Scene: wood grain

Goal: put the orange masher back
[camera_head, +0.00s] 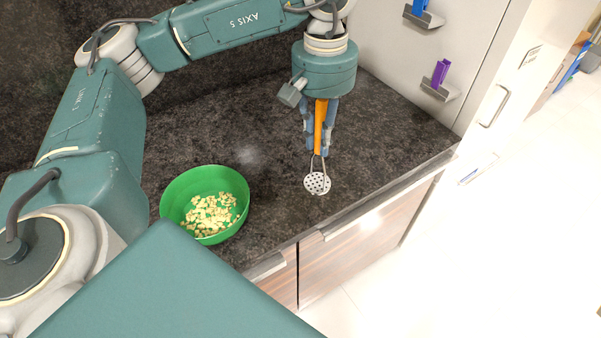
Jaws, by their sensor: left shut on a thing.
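The orange masher (320,127) has an orange handle and a round, perforated metal head, which hangs downward over the dark counter. My left gripper (319,145) is shut on its handle from above, with the fingers on either side. The masher head is to the right of the green bowl and apart from it. I cannot tell whether the head touches the counter. My right gripper is not in view.
A green bowl (172,205) with small pale pieces stands on the dark counter (390,135). Small grey holders on the panel at upper right carry a purple item (440,73) and a blue item (420,6). Drawers front the counter. The counter right of the masher is clear.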

